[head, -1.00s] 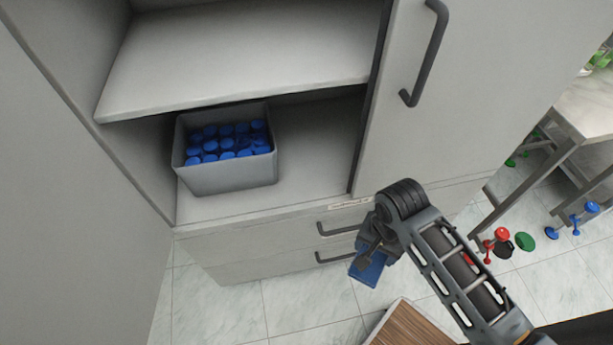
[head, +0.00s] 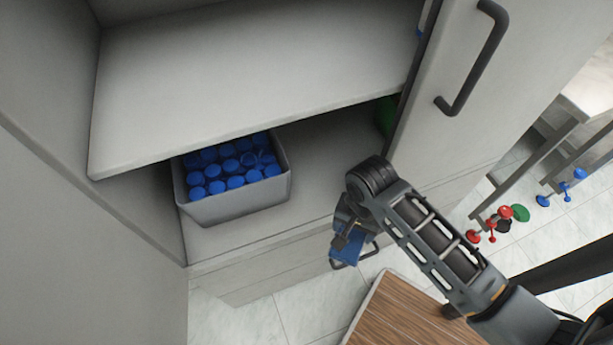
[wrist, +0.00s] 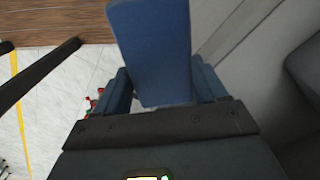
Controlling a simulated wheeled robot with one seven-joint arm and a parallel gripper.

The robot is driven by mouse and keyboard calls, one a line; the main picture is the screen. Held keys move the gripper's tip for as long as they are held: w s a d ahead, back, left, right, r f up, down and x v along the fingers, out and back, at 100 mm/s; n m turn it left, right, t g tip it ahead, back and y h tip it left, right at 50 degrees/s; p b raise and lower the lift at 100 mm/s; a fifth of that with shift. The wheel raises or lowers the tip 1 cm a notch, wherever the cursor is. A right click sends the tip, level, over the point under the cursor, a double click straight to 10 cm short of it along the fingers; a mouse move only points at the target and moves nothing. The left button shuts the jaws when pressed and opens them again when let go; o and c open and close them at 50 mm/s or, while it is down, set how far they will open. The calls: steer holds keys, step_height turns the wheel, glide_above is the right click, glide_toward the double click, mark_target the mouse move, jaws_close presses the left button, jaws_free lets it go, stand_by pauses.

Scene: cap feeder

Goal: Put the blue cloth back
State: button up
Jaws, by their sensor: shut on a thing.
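The blue cloth (wrist: 152,50) is a flat blue piece held between the two fingers of my gripper (wrist: 160,88) in the wrist view. In the head view my gripper (head: 346,245) is shut on the cloth (head: 350,247) and hangs in front of the cabinet's lower drawers, right of and below the open shelf. The cloth is partly hidden by the gripper there. The cloth touches no shelf that I can see.
An open cabinet has an upper shelf (head: 240,85) and a lower shelf (head: 325,150) bearing a grey bin (head: 240,205) full of blue caps. A door with a dark handle (head: 478,60) and a wooden surface (head: 410,315) are nearby.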

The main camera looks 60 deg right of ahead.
glide_above(321, 183)
steer(key=shift+p, duration=0.45)
steer(key=shift+f, duration=1.75)
steer(key=shift+f, duration=0.15)
steer(key=o, duration=1)
